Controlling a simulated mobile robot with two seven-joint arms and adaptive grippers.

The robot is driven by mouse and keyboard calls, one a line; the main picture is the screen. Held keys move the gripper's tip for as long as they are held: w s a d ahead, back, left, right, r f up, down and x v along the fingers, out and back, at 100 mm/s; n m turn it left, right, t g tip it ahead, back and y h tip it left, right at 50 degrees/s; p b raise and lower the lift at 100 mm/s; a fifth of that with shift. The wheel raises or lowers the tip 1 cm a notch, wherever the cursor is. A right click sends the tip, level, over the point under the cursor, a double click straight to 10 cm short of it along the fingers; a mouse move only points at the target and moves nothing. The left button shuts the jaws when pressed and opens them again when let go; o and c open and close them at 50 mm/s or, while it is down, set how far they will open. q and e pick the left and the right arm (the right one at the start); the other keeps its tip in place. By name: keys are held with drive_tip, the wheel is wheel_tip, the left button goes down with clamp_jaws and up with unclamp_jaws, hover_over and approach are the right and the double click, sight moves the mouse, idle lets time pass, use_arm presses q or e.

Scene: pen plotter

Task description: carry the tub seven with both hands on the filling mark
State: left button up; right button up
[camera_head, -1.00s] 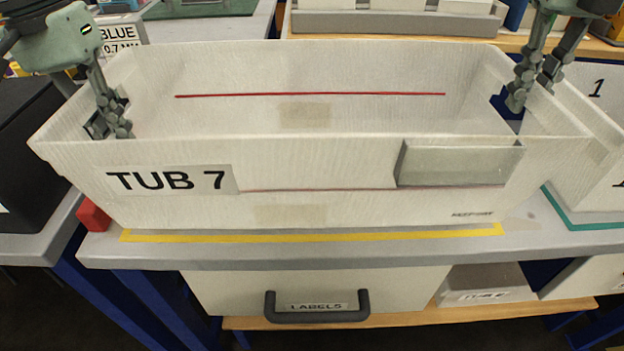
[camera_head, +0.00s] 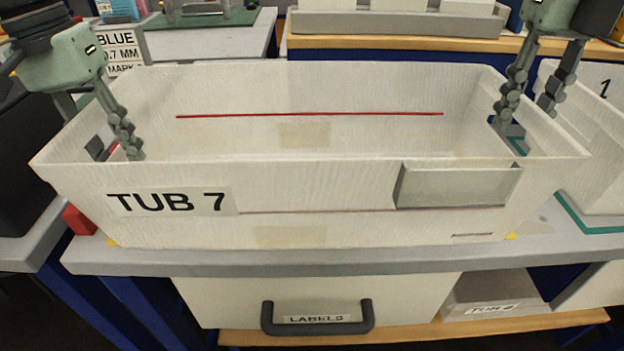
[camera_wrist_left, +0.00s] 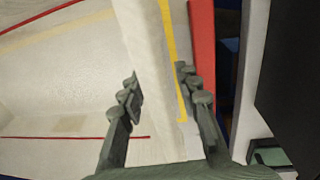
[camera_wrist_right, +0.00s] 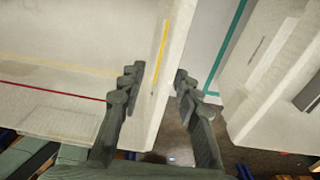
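The white tub seven (camera_head: 330,190), labelled TUB 7, stands upright and level and appears to rest on the grey bench (camera_head: 300,262). Its near bottom edge hides the front strip of the yellow outline (camera_head: 512,236); only bits show at the corners. The outline also shows beside the tub in the left wrist view (camera_wrist_left: 168,35). My left gripper (camera_head: 95,130) straddles the left end wall, one finger inside and one outside, spread with gaps to the wall. My right gripper (camera_head: 525,108) straddles the right end wall the same way, fingers apart. Both look open.
A red block (camera_head: 78,220) sits by the tub's left end. A second white tub (camera_head: 605,140) stands close on the right, over a teal outline (camera_head: 590,226). A drawer marked LABELS (camera_head: 320,300) is below. A BLUE sign (camera_head: 120,50) stands behind left.

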sight(89, 108)
use_arm(q)
drive_tip(key=r, duration=0.4)
drive_tip(key=a+r, duration=0.1)
drive_tip(key=r, duration=0.6)
drive_tip(key=shift+a+r, duration=0.2)
drive_tip(key=shift+r, duration=0.15)
use_arm(e)
wheel_tip(89, 108, up, 12)
